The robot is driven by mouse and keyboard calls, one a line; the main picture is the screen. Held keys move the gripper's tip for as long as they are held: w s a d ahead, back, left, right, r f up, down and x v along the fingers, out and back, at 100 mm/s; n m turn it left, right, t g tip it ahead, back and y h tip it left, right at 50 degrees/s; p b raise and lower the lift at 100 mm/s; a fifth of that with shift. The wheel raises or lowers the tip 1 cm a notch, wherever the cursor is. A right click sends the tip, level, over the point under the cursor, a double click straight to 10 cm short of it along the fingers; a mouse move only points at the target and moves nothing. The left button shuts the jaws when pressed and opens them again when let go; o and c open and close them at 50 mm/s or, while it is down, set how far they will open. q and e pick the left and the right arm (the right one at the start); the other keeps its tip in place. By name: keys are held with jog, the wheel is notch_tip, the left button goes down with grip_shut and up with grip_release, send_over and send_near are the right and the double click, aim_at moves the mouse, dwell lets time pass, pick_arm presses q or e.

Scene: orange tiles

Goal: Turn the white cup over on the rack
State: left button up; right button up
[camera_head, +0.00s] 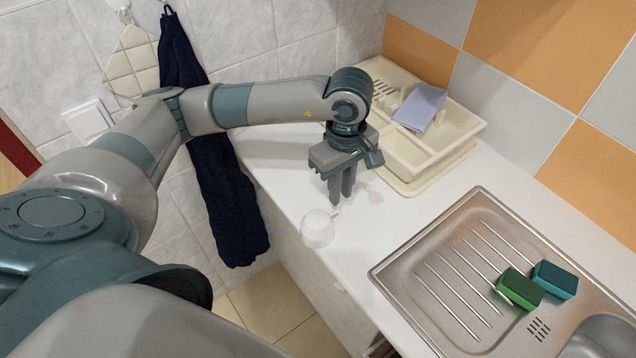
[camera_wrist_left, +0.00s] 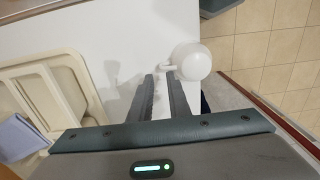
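The white cup (camera_head: 317,229) stands on the white counter close to its front edge. In the left wrist view the cup (camera_wrist_left: 192,62) shows as a round white shape with its handle pointing left, toward my fingertips. I cannot tell which end of it is up. My left gripper (camera_head: 341,197) points down beside the cup, apart from its body. In the left wrist view its fingers (camera_wrist_left: 161,80) are parted with nothing between them, and the handle is just beyond the tips. The cream rack (camera_head: 432,163) is at the back of the counter. My right gripper is out of view.
A light blue-grey item (camera_head: 419,107) lies in the rack. A steel sink (camera_head: 405,277) is at the right, with a green sponge (camera_head: 519,288) and a teal sponge (camera_head: 554,280). A dark towel (camera_head: 222,200) hangs at the left. Counter (camera_head: 400,220) between rack and sink is clear.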

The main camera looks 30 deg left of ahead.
pick_arm(q)
jog(key=shift+s+d+f+p, duration=0.1)
jog(key=shift+s+f+p, duration=0.1)
jog(key=shift+f+p, duration=1.45)
jog(key=shift+f, duration=0.95)
grip_shut()
